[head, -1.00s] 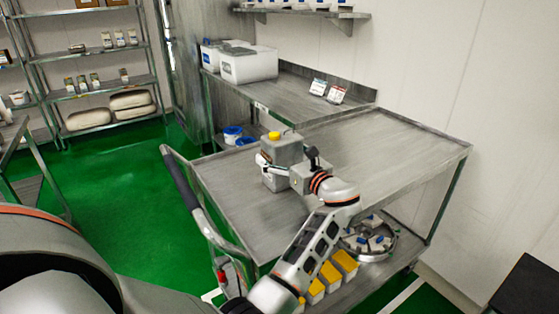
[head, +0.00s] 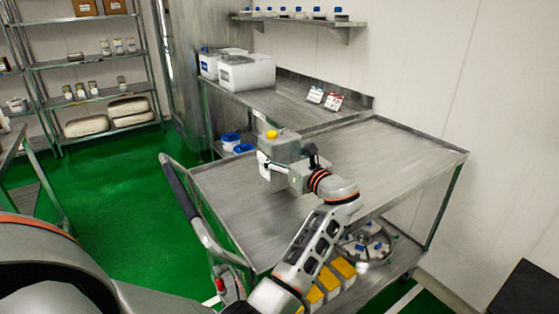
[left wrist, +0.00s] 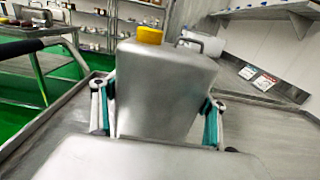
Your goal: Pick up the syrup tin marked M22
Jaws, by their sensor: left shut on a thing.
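A grey metal tin (head: 283,148) with a yellow cap is at the far left part of the cart's top shelf (head: 390,160). It is upright, and I cannot tell whether its base touches the shelf. My left gripper (head: 272,168) is shut on the tin from the near side. In the left wrist view the tin (left wrist: 165,90) fills the middle between the two teal-lined fingers, one on each side. No M22 mark is readable in either view. My right gripper is not in view.
Yellow-topped containers (head: 328,278) and a round tray (head: 345,246) are on the cart's lower shelf. White bins (head: 247,73) and two small signs (head: 333,102) stand on the bench behind. The right part of the cart top is clear.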

